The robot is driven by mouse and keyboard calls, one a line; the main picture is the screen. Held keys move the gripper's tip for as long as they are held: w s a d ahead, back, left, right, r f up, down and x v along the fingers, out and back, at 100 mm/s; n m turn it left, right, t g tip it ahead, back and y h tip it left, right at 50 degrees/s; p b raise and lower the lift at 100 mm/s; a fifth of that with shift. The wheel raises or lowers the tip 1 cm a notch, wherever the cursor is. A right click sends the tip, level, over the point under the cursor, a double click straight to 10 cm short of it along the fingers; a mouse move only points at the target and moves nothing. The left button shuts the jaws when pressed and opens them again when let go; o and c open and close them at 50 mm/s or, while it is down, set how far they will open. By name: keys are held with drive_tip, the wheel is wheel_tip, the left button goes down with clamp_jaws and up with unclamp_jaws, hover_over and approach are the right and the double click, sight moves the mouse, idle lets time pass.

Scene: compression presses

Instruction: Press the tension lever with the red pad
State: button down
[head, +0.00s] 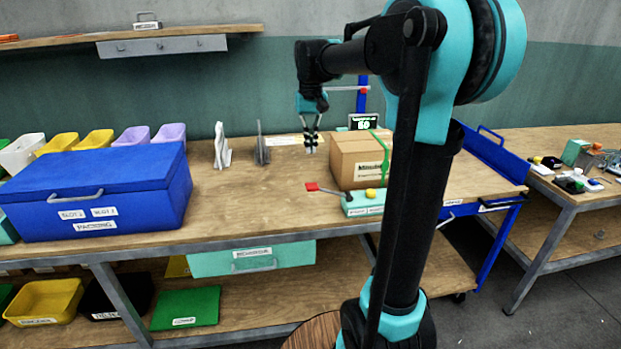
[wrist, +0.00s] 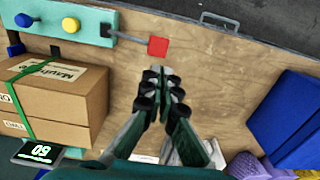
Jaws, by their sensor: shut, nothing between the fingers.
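The tension lever is a thin grey rod ending in a red pad (head: 311,187). It reaches left from a teal base (head: 364,203) with a yellow knob (head: 370,193) at the front of the workbench. In the wrist view the red pad (wrist: 158,46) lies just beyond my fingertips, and the rod runs left to the teal base (wrist: 70,22). My gripper (head: 311,148) is shut and empty, above the bench and behind the pad in the head view. In the wrist view my gripper (wrist: 161,75) points towards the pad, apart from it.
A cardboard box (head: 357,162) with a green strap stands behind the teal base. A blue lidded box (head: 95,192) fills the bench's left side. Grey upright pieces (head: 221,147) stand mid-bench. Bare wood lies around the pad.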

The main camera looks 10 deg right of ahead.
sight(308, 186)
wheel_tip(308, 186, down, 12)
drive_tip(key=shift+r, duration=0.25)
idle(0.4)
drive_tip(key=shift+a+f+h, duration=0.6)
drive_tip(key=shift+f+h, duration=0.1)
drive_tip(key=shift+f, duration=0.2)
drive_tip(key=shift+a+f, duration=0.35)
drive_tip(key=shift+f, duration=0.55)
drive_tip(key=shift+a+f, duration=0.3)
drive_tip(key=shift+f, duration=0.6)
drive_tip(key=shift+a+f, duration=0.15)
drive_tip(key=shift+f, duration=0.75)
drive_tip(key=shift+s, duration=0.1)
